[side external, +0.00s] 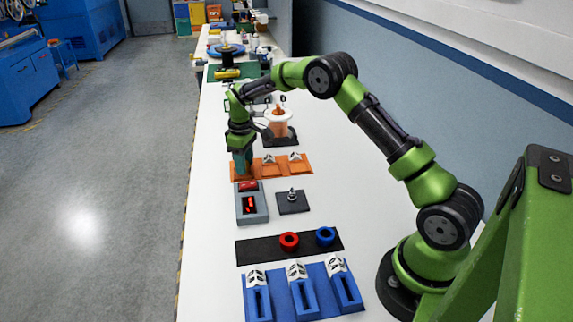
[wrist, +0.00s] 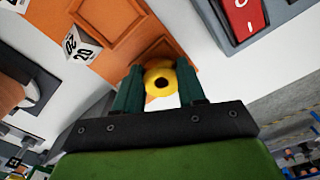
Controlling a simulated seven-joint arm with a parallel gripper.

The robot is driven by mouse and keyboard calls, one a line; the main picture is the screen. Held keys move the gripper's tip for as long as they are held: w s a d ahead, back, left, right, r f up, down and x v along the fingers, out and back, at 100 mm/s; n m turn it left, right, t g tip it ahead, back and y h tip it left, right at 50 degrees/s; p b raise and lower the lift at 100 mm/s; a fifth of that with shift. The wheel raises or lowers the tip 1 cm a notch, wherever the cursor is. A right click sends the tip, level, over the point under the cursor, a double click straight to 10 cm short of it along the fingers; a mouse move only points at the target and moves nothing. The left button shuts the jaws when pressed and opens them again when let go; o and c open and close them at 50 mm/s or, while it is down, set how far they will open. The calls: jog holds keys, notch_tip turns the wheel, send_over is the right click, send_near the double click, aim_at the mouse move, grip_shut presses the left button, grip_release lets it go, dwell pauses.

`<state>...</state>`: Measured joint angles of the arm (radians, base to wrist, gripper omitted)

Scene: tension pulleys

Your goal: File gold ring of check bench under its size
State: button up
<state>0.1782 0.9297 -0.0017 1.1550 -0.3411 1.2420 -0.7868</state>
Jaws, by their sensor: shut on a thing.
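The gold ring (wrist: 160,84) is between the two dark green fingers of my gripper (wrist: 160,90) in the wrist view, and the gripper is shut on it. In the side view my gripper (side external: 242,168) points down at the left end of the orange tray (side external: 279,168), and the ring is hidden there. In the wrist view a square recess of the orange tray (wrist: 143,52) lies just beyond the ring. I cannot tell whether the ring touches the tray. A white label block (wrist: 82,45) marked 20 stands beside a recess.
A red ring (side external: 289,240) and a blue ring (side external: 326,235) lie on a black strip, before blue holders (side external: 305,298).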

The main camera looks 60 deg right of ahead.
jog(key=shift+f, duration=0.55)
jog(key=o, duration=1.6)
jog(key=shift+r, duration=4.05)
